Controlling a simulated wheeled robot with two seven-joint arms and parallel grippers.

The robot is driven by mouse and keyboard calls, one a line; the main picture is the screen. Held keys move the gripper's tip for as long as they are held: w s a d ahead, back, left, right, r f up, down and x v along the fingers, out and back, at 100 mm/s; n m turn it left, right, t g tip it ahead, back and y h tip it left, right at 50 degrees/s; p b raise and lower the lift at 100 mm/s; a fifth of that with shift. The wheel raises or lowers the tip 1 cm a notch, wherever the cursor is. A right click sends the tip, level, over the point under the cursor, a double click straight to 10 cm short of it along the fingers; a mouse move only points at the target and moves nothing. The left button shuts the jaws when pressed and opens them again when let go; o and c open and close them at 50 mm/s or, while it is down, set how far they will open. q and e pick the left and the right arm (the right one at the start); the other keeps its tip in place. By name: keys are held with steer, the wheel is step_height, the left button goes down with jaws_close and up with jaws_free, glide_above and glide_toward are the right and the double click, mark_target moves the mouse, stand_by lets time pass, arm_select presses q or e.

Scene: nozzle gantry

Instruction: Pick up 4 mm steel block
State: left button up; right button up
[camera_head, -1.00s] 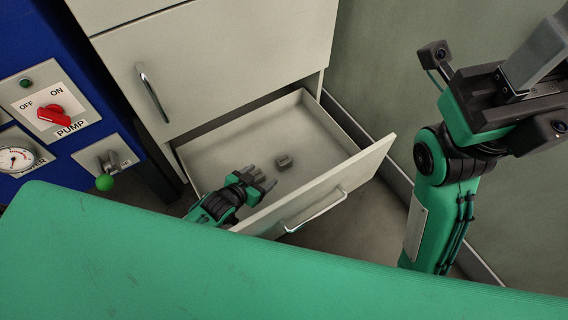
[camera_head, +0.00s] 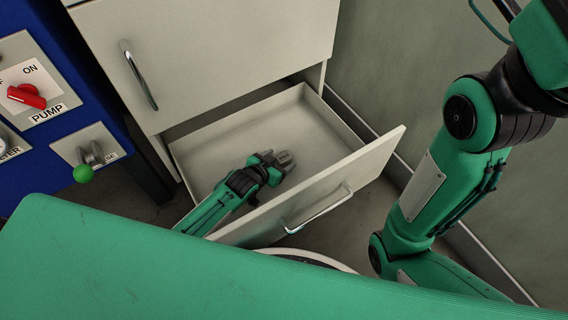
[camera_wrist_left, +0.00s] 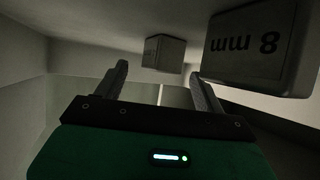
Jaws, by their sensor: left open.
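My left gripper (camera_head: 280,161) reaches down into the open drawer (camera_head: 310,132); its fingers are open. In the left wrist view, my left gripper (camera_wrist_left: 160,80) has a small grey block (camera_wrist_left: 163,53) ahead, in line with the gap between its fingers. No marking is readable on that block. A larger-looking grey block (camera_wrist_left: 258,48) marked "8 mm", upside down in the picture, is at the upper right, beyond the right-hand finger. In the head view the gripper largely hides the blocks. My right arm shows at the right, but its gripper is out of view.
The drawer front (camera_head: 330,188) with its bar handle (camera_head: 322,211) stands right of my left forearm. The cabinet (camera_head: 210,55) rises behind. A green surface (camera_head: 150,270) fills the foreground. A blue pump panel (camera_head: 60,110) is at the left.

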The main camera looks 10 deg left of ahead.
arm_select(q)
steer(key=shift+b+x, duration=0.3)
steer(key=shift+x, duration=0.6)
steer(key=shift+r, duration=0.1)
jaws_close()
steer(key=shift+r, duration=0.15)
